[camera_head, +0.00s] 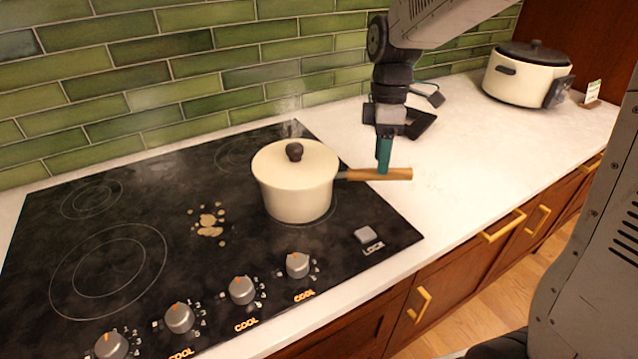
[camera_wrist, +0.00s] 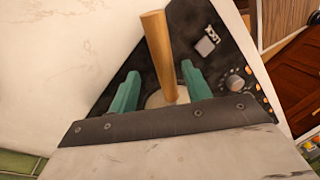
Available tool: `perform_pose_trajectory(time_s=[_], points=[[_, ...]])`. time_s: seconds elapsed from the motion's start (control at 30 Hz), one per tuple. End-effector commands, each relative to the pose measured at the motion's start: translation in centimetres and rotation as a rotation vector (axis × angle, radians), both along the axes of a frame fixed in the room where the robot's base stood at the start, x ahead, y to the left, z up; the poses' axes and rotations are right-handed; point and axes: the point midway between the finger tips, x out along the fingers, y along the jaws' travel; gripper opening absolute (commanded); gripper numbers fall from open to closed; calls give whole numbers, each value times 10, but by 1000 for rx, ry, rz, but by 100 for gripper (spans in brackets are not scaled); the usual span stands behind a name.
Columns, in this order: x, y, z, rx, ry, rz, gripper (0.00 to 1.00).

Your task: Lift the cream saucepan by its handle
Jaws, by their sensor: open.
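The cream saucepan (camera_head: 294,182) stands upright on the black cooktop with its lid on. Its wooden handle (camera_head: 380,174) points right, out over the white counter. My gripper (camera_head: 384,160) is at the handle from above, its green fingers pointing down. In the wrist view the handle (camera_wrist: 158,55) runs between the two open green fingers of my gripper (camera_wrist: 158,90), with a gap on each side. The pan body is mostly hidden behind my gripper there. The head view shows the fingers overlapping the handle's far edge; contact cannot be told.
The cooktop (camera_head: 130,215) has a spill of pale pieces (camera_head: 208,225) left of the pan and several knobs (camera_head: 241,290) along its front. A white cooker (camera_head: 525,78) stands at the back right. The green tile wall (camera_head: 190,60) rises behind. The counter (camera_head: 470,150) right of the handle is clear.

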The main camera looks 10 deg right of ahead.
Motion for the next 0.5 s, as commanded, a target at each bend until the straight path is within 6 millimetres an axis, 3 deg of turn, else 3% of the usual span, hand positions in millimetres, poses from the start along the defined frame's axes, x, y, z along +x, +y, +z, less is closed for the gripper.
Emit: perform_pose_trajectory(time_s=[0.5], points=[[-18, 3, -61, 0, 1, -3, 49]])
